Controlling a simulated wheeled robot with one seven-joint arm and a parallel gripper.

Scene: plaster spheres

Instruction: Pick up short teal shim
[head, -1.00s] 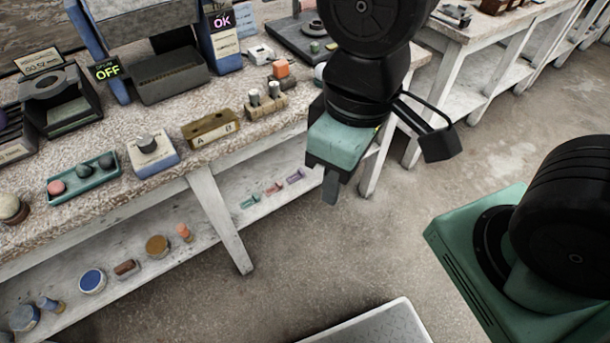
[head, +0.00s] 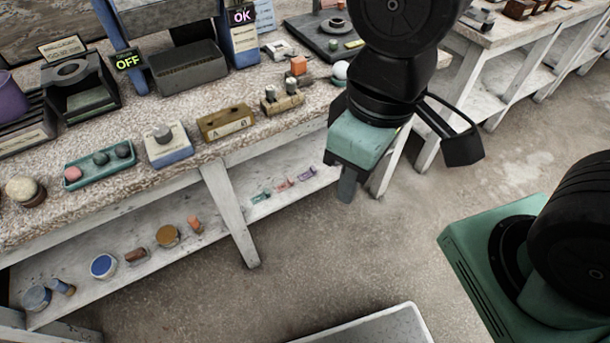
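A small teal piece (head: 261,197), which looks like the teal shim, lies on the lower shelf under the workbench, at the left end of a short row with a pink piece (head: 284,185) and a purple piece (head: 307,174). It is too small to judge its length. My gripper (head: 347,188) hangs fingers down in front of the bench, to the right of this row and apart from it.
The white lower shelf (head: 215,215) sits beneath the speckled benchtop (head: 80,205), with a bench leg (head: 232,215) left of the teal piece. Several round pots and small pieces lie farther left on the shelf. The floor (head: 330,250) in front is open, with a pale panel (head: 370,328) at the bottom.

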